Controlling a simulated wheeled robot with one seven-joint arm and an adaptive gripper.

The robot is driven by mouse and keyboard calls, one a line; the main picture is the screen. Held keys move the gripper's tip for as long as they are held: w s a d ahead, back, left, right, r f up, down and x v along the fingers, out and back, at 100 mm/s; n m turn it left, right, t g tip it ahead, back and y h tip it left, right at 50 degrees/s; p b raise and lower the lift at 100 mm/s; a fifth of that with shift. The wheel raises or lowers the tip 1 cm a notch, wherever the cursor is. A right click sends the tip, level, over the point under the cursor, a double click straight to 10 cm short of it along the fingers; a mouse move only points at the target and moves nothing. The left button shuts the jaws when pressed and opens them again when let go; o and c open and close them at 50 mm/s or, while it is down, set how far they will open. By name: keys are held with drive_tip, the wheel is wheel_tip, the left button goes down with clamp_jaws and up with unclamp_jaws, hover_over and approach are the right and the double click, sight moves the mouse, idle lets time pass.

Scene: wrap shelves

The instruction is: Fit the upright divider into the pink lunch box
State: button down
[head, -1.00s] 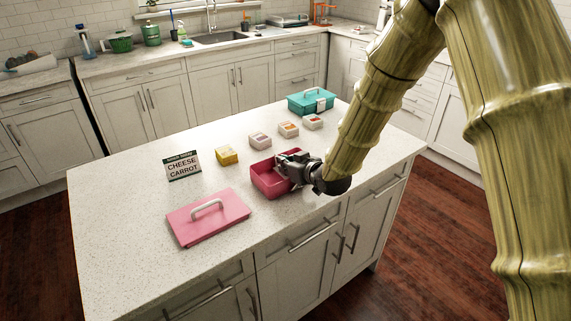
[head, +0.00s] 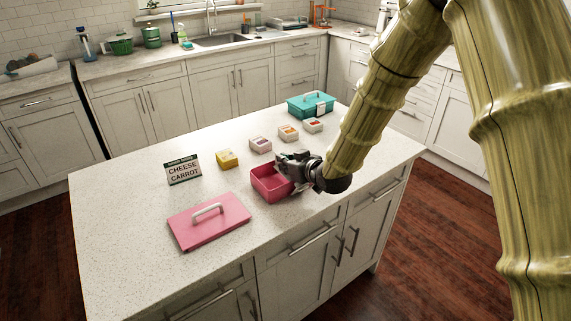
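The open pink lunch box (head: 268,195) stands on the island counter near its front edge. My gripper (head: 286,169) is over the right part of the box, with its fingers at the box's right and back rim, and it hides that part of the inside. I cannot make out an upright divider; it may be hidden by the gripper. The finger gap is too small to show whether the gripper is open, shut or holding something. The pink lid (head: 207,224) with a pale handle lies flat to the left of the box.
Behind the box stand a yellow block (head: 227,159) and small food containers (head: 260,146) in a row. A teal box (head: 311,105) stands at the far end. A sign (head: 183,170) reads CHEESE CARROT. The counter's left part is clear.

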drive_tip(key=shift+r+p, duration=0.3)
drive_tip(key=shift+r, duration=0.25)
idle(0.9)
drive_tip(key=shift+f+b, duration=1.1)
drive_tip(key=shift+f, duration=0.6)
idle(0.8)
drive_tip(key=c, duration=1.6)
unclamp_jaws()
drive_tip(key=shift+o, duration=0.2)
